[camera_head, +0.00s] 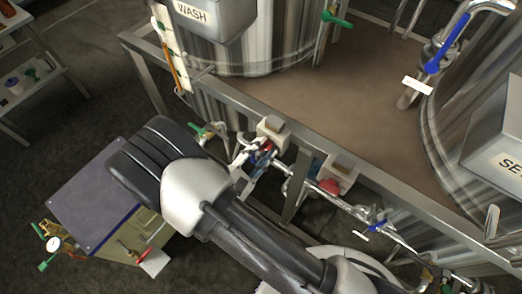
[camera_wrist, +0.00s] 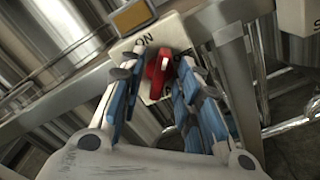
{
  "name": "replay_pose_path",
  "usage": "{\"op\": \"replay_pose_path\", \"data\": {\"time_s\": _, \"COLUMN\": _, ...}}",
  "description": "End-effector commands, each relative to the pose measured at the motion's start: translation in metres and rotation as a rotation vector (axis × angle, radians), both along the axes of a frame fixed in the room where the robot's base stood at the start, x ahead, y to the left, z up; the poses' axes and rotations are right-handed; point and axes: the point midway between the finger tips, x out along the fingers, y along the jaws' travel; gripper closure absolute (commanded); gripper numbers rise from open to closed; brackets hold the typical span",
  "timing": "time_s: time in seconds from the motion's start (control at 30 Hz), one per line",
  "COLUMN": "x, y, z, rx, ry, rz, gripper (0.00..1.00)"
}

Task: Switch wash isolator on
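The wash isolator is a pale box with a red rotary handle (camera_wrist: 158,77) on its face and the letters ON above the handle in the wrist view. In the head view its box (camera_head: 272,130) is on the frame rail below the tank marked WASH. The handle stands roughly upright in the wrist view; its exact setting is hard to tell. My gripper (camera_wrist: 163,70) reaches the handle, with a blue-padded finger on either side. The fingers are apart, and a gap shows at the left; contact on the right is unclear. In the head view my gripper (camera_head: 258,156) is partly hidden by my arm.
A second isolator box (camera_head: 340,173) with a red handle (camera_head: 329,187) is on the same rail to the right. Pipes with a blue-handled valve (camera_head: 376,227) run below the rail. A low cabinet (camera_head: 100,205) stands at the left. A shelf (camera_head: 35,85) is farther back.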

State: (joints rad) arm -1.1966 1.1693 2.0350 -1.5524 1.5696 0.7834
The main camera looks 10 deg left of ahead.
Motion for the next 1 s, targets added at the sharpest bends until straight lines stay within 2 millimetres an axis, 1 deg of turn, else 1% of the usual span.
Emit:
{"op": "replay_pose_path", "data": {"time_s": 0.17, "x": -0.0001, "y": 0.0001, "z": 0.0002, "rx": 0.0, "ry": 0.0, "rz": 0.0, "gripper": 0.69}}
{"op": "replay_pose_path", "data": {"time_s": 0.63, "x": -0.0002, "y": 0.0003, "z": 0.0001, "rx": 0.0, "ry": 0.0, "rz": 0.0, "gripper": 1.0}}
{"op": "replay_pose_path", "data": {"time_s": 1.0, "x": -0.0003, "y": 0.0003, "z": 0.0001, "rx": -0.009, "ry": 0.004, "rz": 0.0, "gripper": 1.0}}
